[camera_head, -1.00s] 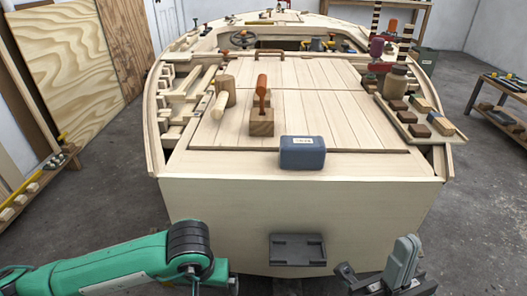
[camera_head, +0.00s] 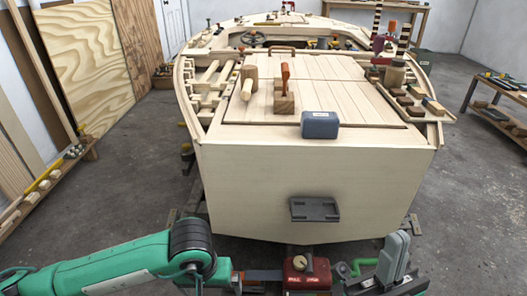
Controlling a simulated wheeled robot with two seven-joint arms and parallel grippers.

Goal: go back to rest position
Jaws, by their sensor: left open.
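My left arm (camera_head: 110,268), green with a black joint, comes in from the lower left. My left gripper (camera_head: 238,281) is at its end near the bottom edge, open, and mostly hidden. I see nothing held in it. My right gripper (camera_head: 378,272), grey and black, shows at the bottom right of centre, partly cut by the frame edge. I cannot tell its jaw state. Both stay low, in front of the boat hull (camera_head: 310,185) and apart from the things on its deck.
A blue-grey box (camera_head: 320,125), wooden mallet (camera_head: 247,85) and wooden block tool (camera_head: 285,97) stand on deck. A dark bracket (camera_head: 314,209) is on the transom. A red box (camera_head: 306,273) lies low between my grippers. Floor (camera_head: 130,190) is clear at left.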

